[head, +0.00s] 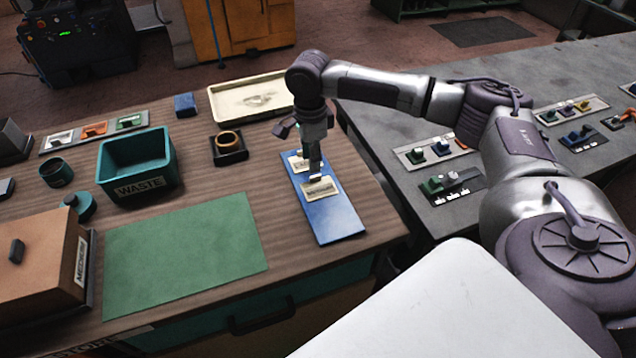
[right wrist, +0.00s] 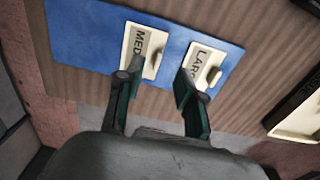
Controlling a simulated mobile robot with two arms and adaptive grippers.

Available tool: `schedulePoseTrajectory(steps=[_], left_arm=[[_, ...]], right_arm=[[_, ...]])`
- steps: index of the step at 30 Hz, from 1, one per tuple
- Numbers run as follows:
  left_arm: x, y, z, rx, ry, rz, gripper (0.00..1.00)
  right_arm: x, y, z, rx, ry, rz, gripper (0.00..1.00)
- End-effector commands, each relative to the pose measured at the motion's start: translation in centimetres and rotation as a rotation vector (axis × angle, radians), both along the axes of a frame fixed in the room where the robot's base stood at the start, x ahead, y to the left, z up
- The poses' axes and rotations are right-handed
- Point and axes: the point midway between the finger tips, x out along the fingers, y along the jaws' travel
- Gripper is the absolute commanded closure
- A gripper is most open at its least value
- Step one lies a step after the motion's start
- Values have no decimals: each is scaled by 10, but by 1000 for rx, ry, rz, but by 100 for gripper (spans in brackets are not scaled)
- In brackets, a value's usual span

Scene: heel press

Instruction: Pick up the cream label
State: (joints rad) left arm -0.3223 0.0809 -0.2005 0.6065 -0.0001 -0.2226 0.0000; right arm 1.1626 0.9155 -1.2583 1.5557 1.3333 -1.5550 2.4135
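Two cream labels with raised grips lie on a blue board. The near label (head: 320,189) reads "MED…" in the right wrist view (right wrist: 140,48), its end cut off by a finger. The far label (head: 297,163) reads "LARG…" there (right wrist: 203,66) and is partly hidden by my gripper in the head view. My right gripper (head: 315,176) points down over the blue board (head: 335,222). In the right wrist view my right gripper (right wrist: 158,78) is open and empty, its fingers wide apart. I cannot tell whether they touch the labels. My left gripper is not in view.
A green mat (head: 185,255), a teal waste bin (head: 140,180) and a brown box (head: 38,262) stand left of the board. A cream tray (head: 214,104) and a dark holder with an orange ring (head: 229,157) are behind it. A grey table (head: 375,125) lies right.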

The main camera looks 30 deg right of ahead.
Motion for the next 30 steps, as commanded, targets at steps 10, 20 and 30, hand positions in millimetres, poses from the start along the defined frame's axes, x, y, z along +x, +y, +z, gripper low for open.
schedulePoseTrajectory(steps=[10, 20, 30], left_arm=[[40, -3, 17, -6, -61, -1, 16], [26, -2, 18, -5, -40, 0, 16], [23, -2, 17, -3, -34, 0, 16]], right_arm=[[-4, -2, -34, -3, 2, 1, 62], [-4, -2, -60, 0, -1, 2, 62], [-4, -2, -60, 0, -1, 2, 99]])
